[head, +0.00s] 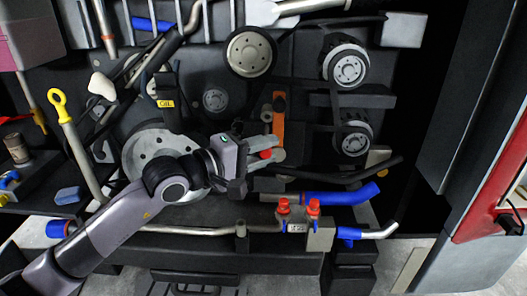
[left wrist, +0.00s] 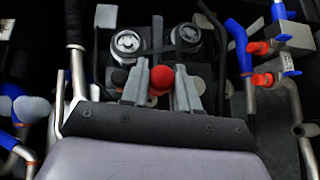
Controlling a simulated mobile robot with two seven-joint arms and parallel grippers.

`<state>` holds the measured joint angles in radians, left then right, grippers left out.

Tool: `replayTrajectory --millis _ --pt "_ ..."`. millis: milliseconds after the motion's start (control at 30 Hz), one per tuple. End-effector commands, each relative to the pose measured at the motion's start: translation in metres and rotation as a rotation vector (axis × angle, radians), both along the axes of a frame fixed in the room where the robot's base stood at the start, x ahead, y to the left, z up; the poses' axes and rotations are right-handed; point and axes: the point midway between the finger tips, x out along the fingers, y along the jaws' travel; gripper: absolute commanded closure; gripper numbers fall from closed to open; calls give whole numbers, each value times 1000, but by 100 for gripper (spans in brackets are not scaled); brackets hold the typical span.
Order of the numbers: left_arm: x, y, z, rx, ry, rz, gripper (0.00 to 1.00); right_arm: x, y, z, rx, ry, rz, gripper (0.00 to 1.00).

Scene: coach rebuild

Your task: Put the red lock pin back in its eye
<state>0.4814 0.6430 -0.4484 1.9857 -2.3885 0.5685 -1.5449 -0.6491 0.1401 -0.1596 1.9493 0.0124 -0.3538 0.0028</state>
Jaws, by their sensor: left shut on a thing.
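The red lock pin (head: 265,154) shows as a small red end at my left gripper (head: 262,148). In the left wrist view, the pin's round red head (left wrist: 162,77) sits between the two grey fingers of my left gripper (left wrist: 160,88), which is shut on it. The pin's shank is hidden. The gripper is in front of the engine block, beside the lower end of an upright orange lever (head: 279,128). I cannot make out the pin's eye for certain, nor whether the pin touches anything beyond the fingers. My right gripper is not in view.
Belt pulleys (head: 349,68) stand to the upper right, and a big grey disc (head: 145,150) lies behind my left arm. A blue hose (head: 345,194) and a valve with red caps (head: 296,212) are below right. A yellow-ringed dipstick (head: 62,108) stands at left.

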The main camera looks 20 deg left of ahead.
Motion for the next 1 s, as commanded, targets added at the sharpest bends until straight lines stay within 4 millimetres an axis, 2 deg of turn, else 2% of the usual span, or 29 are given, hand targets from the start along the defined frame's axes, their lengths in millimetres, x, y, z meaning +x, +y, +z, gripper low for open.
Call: replayTrajectory --millis 267,533,1000 --pt "0 0 0 -1 -1 0 100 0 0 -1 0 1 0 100" --pt "3 1 -1 -1 -1 0 100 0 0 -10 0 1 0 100" --pt "3 1 0 0 0 0 100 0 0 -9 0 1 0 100"
